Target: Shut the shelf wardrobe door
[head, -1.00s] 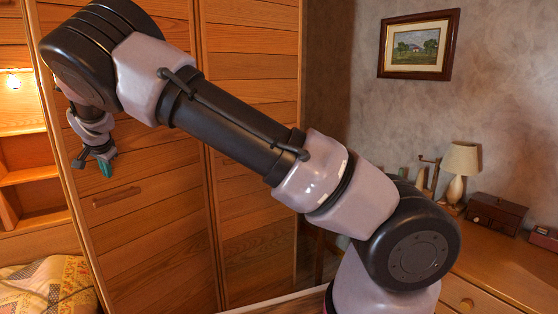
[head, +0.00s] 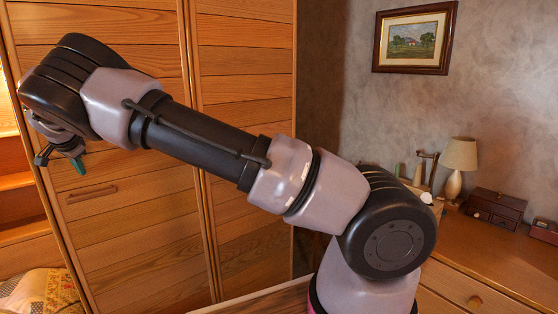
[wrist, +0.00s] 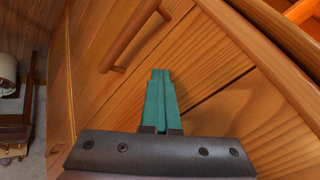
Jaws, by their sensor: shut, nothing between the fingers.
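The shelf wardrobe door (head: 130,235) is a tall wooden panel with horizontal planks and a wooden bar handle (head: 92,194). Its left edge stands in front of the lit shelves, so it looks partly open. My gripper (head: 75,163) is shut and empty in front of the door, just above and left of the handle. In the wrist view the green fingertips (wrist: 160,75) point at the planks, with the handle (wrist: 145,35) beyond them, up and left. I cannot tell whether the fingertips touch the door.
A second wooden panel (head: 245,150) stands right of the door. Shelves (head: 14,205) and a bed with a patterned cover (head: 45,290) are at the left. A wooden dresser (head: 490,270) at the right carries a lamp (head: 458,160) and a small box (head: 497,206).

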